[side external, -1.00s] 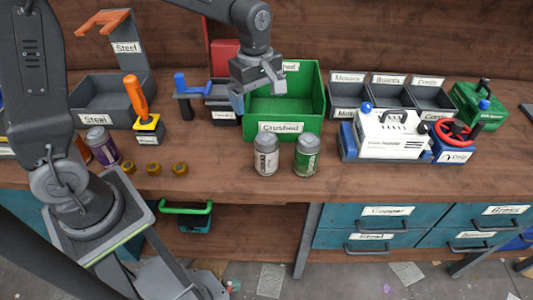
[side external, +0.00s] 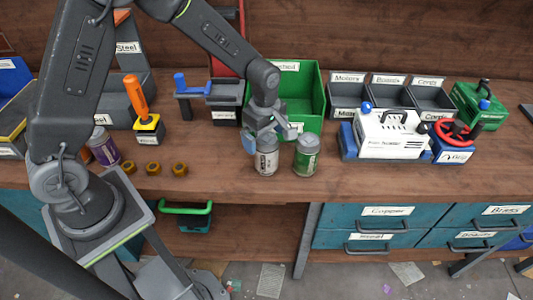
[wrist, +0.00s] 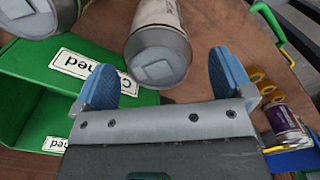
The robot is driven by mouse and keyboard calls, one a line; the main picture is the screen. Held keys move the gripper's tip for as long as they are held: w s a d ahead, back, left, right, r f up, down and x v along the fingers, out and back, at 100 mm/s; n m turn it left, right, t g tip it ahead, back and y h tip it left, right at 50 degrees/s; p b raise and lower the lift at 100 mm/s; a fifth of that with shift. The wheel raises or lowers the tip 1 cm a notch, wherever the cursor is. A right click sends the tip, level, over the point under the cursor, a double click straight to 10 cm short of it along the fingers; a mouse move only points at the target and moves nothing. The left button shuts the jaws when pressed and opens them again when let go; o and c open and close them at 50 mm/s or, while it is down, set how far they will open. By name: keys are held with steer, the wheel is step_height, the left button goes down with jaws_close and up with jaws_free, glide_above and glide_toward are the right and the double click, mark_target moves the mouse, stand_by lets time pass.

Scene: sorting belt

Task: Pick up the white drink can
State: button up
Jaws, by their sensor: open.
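The white drink can (side external: 266,161) stands upright on the wooden bench in front of the green bin. In the wrist view the white can (wrist: 160,48) shows its end between my two blue fingertips, slightly beyond them. My gripper (side external: 267,137) is open at the top of the white can, with one blue finger at its left; the jaws hide part of the can's top. In the wrist view my gripper (wrist: 161,68) holds nothing, and I cannot tell whether a finger touches the can.
A green can (side external: 306,158) stands close on the right of the white can. The green bin (side external: 315,105) labelled Crushed is behind. A purple can (side external: 105,150) and brass nuts (side external: 153,168) are at left; a white machine (side external: 390,135) is at right. Bench front is clear.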

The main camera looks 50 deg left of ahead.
mark_target(265, 149)
steer(key=shift+f, duration=1.55)
steer(key=shift+c, duration=0.2)
steer(key=c, duration=1)
steer(key=shift+o, duration=0.2)
steer(key=shift+r, duration=0.15)
